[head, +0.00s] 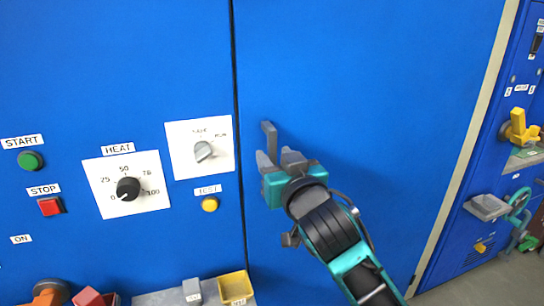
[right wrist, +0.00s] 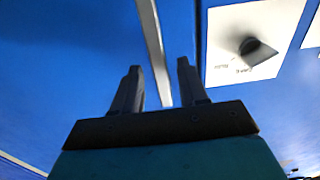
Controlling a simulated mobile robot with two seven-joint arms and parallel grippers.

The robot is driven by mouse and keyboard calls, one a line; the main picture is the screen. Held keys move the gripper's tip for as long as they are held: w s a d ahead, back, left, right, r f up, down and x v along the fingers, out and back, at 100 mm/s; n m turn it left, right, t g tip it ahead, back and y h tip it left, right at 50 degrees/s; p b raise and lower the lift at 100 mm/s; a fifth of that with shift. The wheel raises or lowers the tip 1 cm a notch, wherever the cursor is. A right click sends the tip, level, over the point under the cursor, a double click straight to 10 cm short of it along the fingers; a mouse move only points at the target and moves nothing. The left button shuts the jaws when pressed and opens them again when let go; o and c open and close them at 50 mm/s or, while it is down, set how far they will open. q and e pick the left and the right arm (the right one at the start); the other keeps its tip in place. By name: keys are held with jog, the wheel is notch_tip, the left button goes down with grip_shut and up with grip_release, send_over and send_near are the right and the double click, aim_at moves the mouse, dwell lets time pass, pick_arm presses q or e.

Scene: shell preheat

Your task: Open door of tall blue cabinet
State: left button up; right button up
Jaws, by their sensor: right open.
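The blue cabinet door (head: 360,70) fills the middle of the head view, to the right of a dark vertical seam. A grey upright bar handle (head: 269,138) stands on the door just right of the seam. My right gripper (head: 277,158) is at the handle's lower part, which it partly hides. In the right wrist view the handle (right wrist: 150,40) runs as a pale bar between the two open fingers. I cannot tell whether either finger touches it. My left gripper is not in view.
Left of the seam is a blue panel with a heat dial (head: 128,188), a grey selector knob (head: 203,151), a green start button (head: 31,160) and a red stop button (head: 50,206). A yellow bin (head: 235,287) stands below. Another blue unit with a yellow lever (head: 520,128) is at far right.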

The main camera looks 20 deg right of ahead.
jog(key=shift+w, duration=1.15)
jog(key=shift+c, duration=0.3)
grip_shut()
